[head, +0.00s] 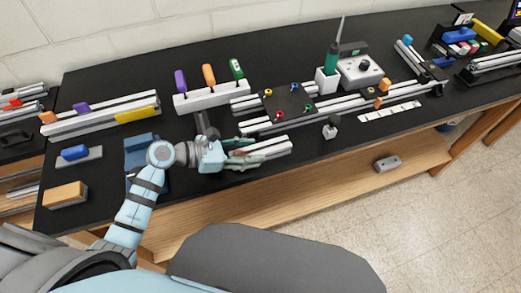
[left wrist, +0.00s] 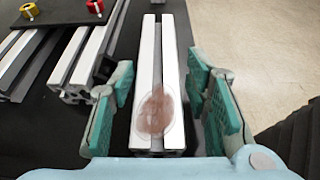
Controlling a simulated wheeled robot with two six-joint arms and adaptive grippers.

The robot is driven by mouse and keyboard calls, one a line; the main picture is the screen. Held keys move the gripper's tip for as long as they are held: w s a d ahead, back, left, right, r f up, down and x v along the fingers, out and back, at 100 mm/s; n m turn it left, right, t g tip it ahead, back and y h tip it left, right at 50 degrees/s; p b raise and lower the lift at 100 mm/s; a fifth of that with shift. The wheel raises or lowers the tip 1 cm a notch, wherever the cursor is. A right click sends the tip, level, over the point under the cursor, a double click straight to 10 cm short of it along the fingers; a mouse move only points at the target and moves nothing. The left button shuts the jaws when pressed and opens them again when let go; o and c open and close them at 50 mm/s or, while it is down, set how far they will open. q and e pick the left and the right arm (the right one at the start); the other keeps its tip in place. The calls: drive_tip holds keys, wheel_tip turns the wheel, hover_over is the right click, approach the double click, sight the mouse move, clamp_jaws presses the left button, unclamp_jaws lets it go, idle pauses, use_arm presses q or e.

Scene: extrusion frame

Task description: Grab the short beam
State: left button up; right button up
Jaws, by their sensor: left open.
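A short silver slotted beam (head: 278,147) lies on the black table near its front edge. In the left wrist view the beam (left wrist: 151,45) runs lengthwise away from me between the fingers. My left gripper (head: 250,153) is open with its teal finger pads on both sides of the beam (left wrist: 160,85). A gap shows between each pad and the beam. In the head view the gripper hides the near end of the beam. A brown blotch covers part of the beam in the wrist view; I cannot tell whether it is on the beam or the lens. My right gripper is not in view.
Longer beams (head: 335,106) lie just behind, with a dark plate (head: 290,98) bearing colored knobs. A white rack (head: 211,97) holds several colored-handled tools. A small grey-white block (head: 330,131) stands to the right. A white ruler-like strip (head: 390,111) lies near the front edge.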

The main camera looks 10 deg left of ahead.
sight(258, 149)
use_arm(q)
drive_tip(key=x, duration=0.3)
drive_tip(key=shift+w+d+r, duration=0.1)
drive_tip(key=shift+w+r, duration=0.1)
drive_tip(key=shift+r, duration=0.05)
drive_tip(key=shift+w+d+f, duration=0.15)
drive_tip(key=shift+d, duration=0.05)
clamp_jaws()
